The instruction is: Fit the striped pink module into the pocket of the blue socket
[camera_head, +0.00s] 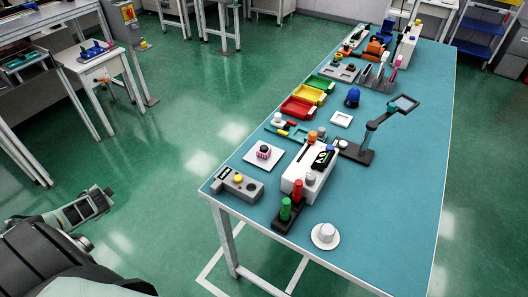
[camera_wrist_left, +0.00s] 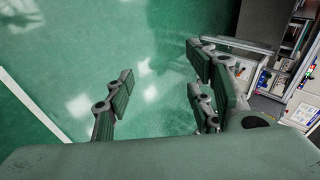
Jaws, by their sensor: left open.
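A small module with pink and white stripes and a dark top (camera_head: 264,152) sits on a white square plate (camera_head: 250,158) near the left edge of the teal table. A rounded blue object (camera_head: 352,97) stands farther back on the table. It may be the blue socket, but its pocket cannot be made out. My left gripper (camera_head: 101,201) is over the green floor, left of the table and well apart from the module. In the left wrist view its fingers (camera_wrist_left: 160,98) are spread and empty, with only floor between them. My right gripper is not in view.
The teal table (camera_head: 400,190) is clear along its right side. Near the module are a grey control box (camera_head: 240,186), a white box (camera_head: 308,172), red and green cylinders (camera_head: 291,204) and coloured bins (camera_head: 306,101). A dark stand (camera_head: 365,146) rises behind. Open floor separates my gripper from the table.

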